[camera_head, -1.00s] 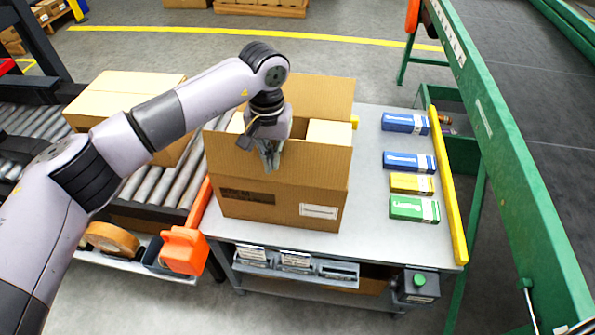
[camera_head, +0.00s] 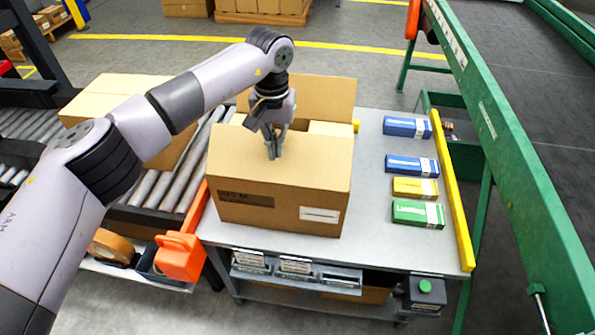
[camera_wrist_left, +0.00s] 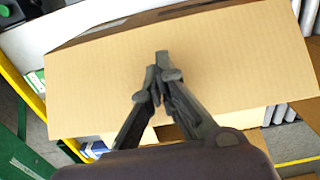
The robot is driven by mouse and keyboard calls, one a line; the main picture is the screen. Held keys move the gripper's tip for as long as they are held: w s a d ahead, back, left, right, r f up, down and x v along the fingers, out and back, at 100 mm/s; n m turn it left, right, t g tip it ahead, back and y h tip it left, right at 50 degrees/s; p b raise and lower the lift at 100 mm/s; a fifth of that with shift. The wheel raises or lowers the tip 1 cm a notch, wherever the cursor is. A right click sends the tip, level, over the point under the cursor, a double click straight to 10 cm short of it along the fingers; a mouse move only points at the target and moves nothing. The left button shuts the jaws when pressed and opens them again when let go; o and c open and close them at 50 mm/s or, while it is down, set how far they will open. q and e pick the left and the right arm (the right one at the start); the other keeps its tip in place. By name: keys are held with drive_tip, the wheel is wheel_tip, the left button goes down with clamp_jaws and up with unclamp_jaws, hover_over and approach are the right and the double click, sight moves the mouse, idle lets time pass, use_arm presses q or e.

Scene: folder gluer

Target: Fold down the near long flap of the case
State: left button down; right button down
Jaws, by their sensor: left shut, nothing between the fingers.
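The open cardboard case (camera_head: 275,213) stands on the grey table. Its near long flap (camera_head: 310,165) leans inward, tilted over the opening and hiding most of it. The far long flap (camera_head: 325,98) still stands up behind. My right gripper is not in view.
Blue, yellow and green boxes (camera_head: 418,213) line the table's right side beside a yellow rail (camera_head: 455,200). A roller conveyor (camera_head: 180,180) with another carton (camera_head: 110,95) is at left. A green frame (camera_head: 510,160) stands at right. Bare tabletop (camera_head: 368,180) separates the case from the small boxes.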

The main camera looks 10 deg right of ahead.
use_arm(q)
drive_tip(key=shift+w+d+f, duration=0.2)
drive_tip(key=shift+w, duration=0.25)
drive_tip(key=shift+w+d+f+b, duration=0.1)
drive_tip(key=shift+w+f+b, duration=0.45)
drive_tip(key=shift+b, duration=0.2)
drive_tip(key=shift+w+d+f, duration=0.2)
drive_tip(key=shift+w+f, duration=0.1)
drive_tip(key=shift+w, duration=0.15)
drive_tip(key=f+b, duration=0.1)
drive_tip(key=b, duration=0.1)
drive_tip(key=shift+w+a+f+b, duration=0.3)
drive_tip(key=shift+w+f+b, duration=0.05)
drive_tip(key=shift+w+f, duration=0.05)
